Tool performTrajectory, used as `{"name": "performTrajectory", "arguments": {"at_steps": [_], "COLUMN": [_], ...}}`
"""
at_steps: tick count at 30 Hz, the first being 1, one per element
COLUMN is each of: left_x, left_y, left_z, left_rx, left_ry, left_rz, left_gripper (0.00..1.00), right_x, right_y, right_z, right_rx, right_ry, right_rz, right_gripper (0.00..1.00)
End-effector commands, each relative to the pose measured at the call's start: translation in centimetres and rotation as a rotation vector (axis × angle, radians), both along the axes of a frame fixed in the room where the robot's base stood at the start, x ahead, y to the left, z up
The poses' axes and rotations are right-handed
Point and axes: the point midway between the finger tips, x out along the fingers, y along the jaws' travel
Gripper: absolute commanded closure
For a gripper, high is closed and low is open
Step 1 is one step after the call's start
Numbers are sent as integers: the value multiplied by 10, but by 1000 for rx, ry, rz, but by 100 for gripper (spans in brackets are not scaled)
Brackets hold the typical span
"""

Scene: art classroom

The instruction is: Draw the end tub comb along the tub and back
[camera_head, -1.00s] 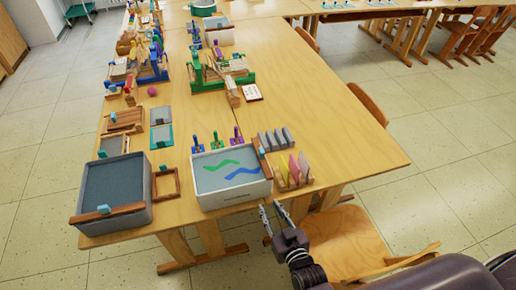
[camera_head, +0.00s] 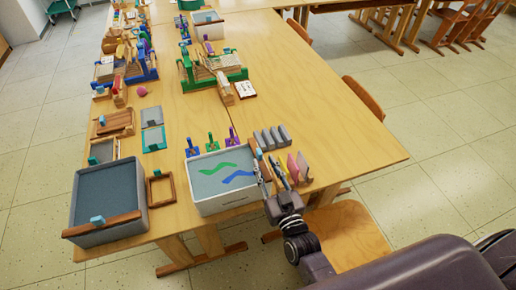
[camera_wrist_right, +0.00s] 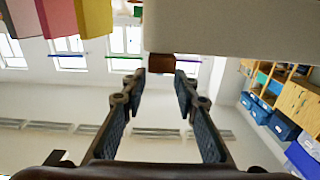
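The white tub (camera_head: 225,207) stands at the table's near edge, holding a grey surface with green and blue wavy streaks. A wooden comb (camera_head: 257,150) with a light blue grip lies across its right end, partly hidden by my gripper. My right gripper (camera_head: 266,166) is at that end of the tub, fingers apart and empty. In the right wrist view the open fingers (camera_wrist_right: 160,76) point toward the comb's brown end (camera_wrist_right: 162,63), which shows between and beyond the tips, beside the tub wall (camera_wrist_right: 230,30). I cannot tell whether they touch. My left gripper is out of view.
A grey tub (camera_head: 145,195) with its own wooden comb (camera_head: 100,226) stands at left. A wooden frame (camera_head: 161,188) lies between the tubs. Bare tabletop lies farther right.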

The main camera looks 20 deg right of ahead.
Motion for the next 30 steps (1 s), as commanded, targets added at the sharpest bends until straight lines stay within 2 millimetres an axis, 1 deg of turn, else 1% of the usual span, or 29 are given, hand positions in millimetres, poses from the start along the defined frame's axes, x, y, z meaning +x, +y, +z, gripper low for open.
{"name": "performTrajectory", "arguments": {"at_steps": [1,3,9,12,15,22,23,30], "left_x": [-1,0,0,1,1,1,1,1], "left_y": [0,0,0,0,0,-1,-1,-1], "left_z": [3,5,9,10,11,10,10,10], "left_rx": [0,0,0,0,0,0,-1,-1], "left_ry": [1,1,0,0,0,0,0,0], "left_rz": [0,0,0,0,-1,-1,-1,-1], "left_gripper": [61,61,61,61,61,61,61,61], "right_x": [10,21,49,56,60,60,60,60], "right_y": [0,1,2,2,2,2,2,2], "right_z": [3,3,2,1,1,0,0,0], "right_rx": [0,0,0,0,1,0,0,0], "right_ry": [-3,-2,-1,0,0,0,0,0], "right_rz": [0,0,0,0,0,0,0,0], "right_gripper": [72,72,72,72,72,72,75,100]}}
